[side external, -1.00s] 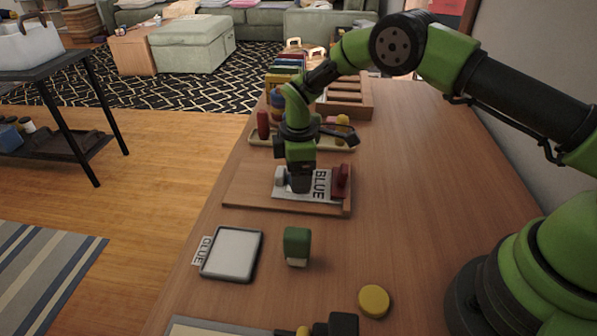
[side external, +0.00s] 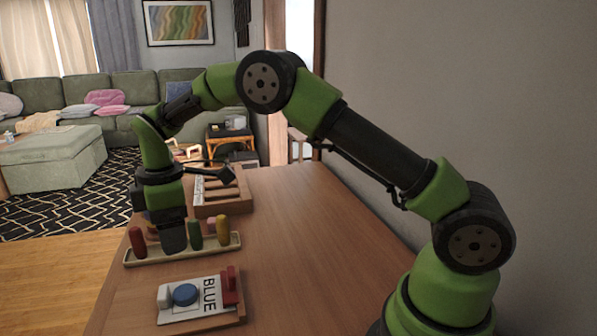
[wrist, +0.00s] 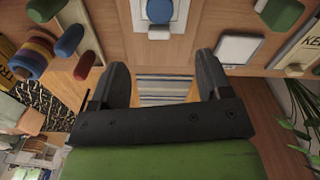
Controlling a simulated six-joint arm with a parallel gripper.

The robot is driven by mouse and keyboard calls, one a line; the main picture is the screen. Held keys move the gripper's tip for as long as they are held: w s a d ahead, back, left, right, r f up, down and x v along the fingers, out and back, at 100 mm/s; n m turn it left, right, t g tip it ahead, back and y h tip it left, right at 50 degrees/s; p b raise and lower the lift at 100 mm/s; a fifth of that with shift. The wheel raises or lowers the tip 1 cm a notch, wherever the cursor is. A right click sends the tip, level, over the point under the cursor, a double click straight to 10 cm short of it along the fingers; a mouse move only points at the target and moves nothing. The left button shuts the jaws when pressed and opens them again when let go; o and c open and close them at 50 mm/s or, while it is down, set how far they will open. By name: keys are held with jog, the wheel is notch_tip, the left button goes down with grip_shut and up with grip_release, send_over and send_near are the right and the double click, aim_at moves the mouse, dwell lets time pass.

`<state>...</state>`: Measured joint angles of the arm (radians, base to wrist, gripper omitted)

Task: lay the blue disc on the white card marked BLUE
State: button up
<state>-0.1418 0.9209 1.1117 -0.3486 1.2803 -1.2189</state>
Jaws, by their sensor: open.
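The blue disc (side external: 185,294) lies flat on the white card (side external: 197,310), beside the printed word BLUE. The disc also shows at the top of the wrist view (wrist: 159,11), with the card (wrist: 178,18) around it. My gripper (side external: 173,245) is off the card, above the tray of pegs behind it in the side view. In the wrist view my gripper (wrist: 160,78) has its two fingers wide apart with nothing between them; it is open and empty.
A red block (side external: 232,282) and a small white block (side external: 164,296) stand at the card's sides. The peg tray (side external: 145,258) holds several coloured pegs. A wooden rack (side external: 225,207) stands farther back. The table to the right is clear.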

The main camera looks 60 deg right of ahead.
jog(key=s+d+r+m+t+y, duration=0.1)
jog(key=s+r+m+t, duration=0.1)
jog(key=s+r+m, duration=0.45)
jog(key=s+d+r+m+t, duration=0.1)
jog(key=s+r, duration=0.3)
jog(key=r, duration=0.5)
jog(key=s+d+m+t+y, duration=0.1)
jog(key=s+m+t, duration=0.3)
jog(key=s, duration=1.2)
jog(key=m, duration=0.4)
jog(key=shift+s+d+r, duration=0.15)
jog(key=shift+r, duration=0.05)
